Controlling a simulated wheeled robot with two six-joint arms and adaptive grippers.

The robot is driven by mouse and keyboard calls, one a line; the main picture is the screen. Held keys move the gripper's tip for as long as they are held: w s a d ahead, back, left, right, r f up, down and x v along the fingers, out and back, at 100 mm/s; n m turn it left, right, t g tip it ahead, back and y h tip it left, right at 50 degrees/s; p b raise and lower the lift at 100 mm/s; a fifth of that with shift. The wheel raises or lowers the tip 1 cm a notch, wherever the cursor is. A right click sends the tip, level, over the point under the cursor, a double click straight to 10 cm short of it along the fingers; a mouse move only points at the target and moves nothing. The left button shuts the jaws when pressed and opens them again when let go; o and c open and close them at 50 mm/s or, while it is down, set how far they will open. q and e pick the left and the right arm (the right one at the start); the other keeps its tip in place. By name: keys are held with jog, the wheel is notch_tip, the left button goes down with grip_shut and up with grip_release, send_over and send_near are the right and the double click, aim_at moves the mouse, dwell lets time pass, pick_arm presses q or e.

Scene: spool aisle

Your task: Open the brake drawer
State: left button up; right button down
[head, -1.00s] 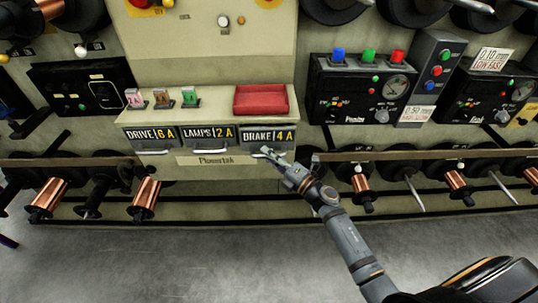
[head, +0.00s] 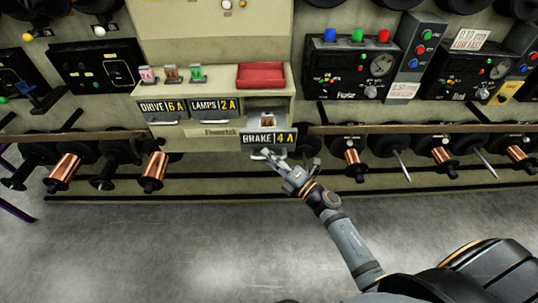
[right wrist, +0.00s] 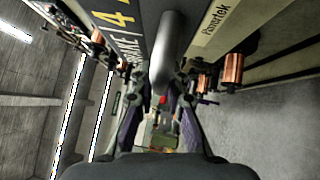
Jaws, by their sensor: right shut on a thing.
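The brake drawer (head: 268,138), labelled BRAKE 4 A, stands pulled out from the cabinet in the head view. A small brownish piece (head: 267,120) shows inside it. My right gripper (head: 272,158) is at the front of this drawer, shut on its handle. In the right wrist view the metal handle (right wrist: 170,50) runs down between my right gripper's fingers (right wrist: 160,100), with the drawer front (right wrist: 125,30) beside it. The drive drawer (head: 163,107) and the lamps drawer (head: 215,106) are closed. My left gripper is not in view.
A red tray (head: 261,76) and several small coloured pieces (head: 172,74) sit on the ledge above the drawers. A rail (head: 420,128) with copper spools (head: 355,162) runs to the right of the drawer. The floor (head: 200,240) in front is clear.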

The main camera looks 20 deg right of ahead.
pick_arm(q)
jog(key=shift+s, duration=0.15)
pick_arm(e)
jog(key=c, duration=1.3)
grip_release()
jog(key=shift+c, duration=0.2)
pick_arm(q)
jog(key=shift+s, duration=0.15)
pick_arm(e)
jog(key=v, duration=1.2)
